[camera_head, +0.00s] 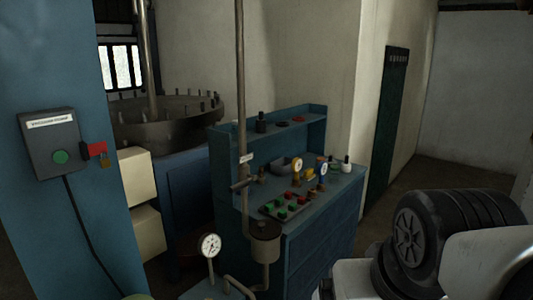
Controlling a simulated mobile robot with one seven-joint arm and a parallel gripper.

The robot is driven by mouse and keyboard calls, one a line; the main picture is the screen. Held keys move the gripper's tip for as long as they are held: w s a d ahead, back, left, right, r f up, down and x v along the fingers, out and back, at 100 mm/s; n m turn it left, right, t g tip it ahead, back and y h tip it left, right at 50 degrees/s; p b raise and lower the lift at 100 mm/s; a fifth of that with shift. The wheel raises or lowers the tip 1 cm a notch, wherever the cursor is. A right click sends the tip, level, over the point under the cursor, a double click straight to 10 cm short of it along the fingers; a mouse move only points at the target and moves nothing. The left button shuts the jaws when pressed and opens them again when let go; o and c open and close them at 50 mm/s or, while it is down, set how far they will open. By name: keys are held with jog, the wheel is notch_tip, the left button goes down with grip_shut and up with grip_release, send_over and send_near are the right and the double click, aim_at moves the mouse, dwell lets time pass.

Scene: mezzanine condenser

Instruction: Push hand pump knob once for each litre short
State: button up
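I cannot tell for sure which part is the hand pump knob. A vertical pipe (240,90) with a small label (247,158) and a dark cross handle (241,185) stands in front of the blue bench. A grey cylindrical cup (265,245) is below and to the right of the handle. A white round gauge (210,245) stands on a stem to its left, with a bent grey tube (238,284) nearby. The gauge reading is too small to make out. My gripper is not in view.
The blue bench (312,222) holds a board of red and green buttons (283,206), small gauges (297,164) and bottles. A grey box with a green button (61,157) and a red padlocked tag (95,150) is at left. Open floor (450,173) lies at right.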

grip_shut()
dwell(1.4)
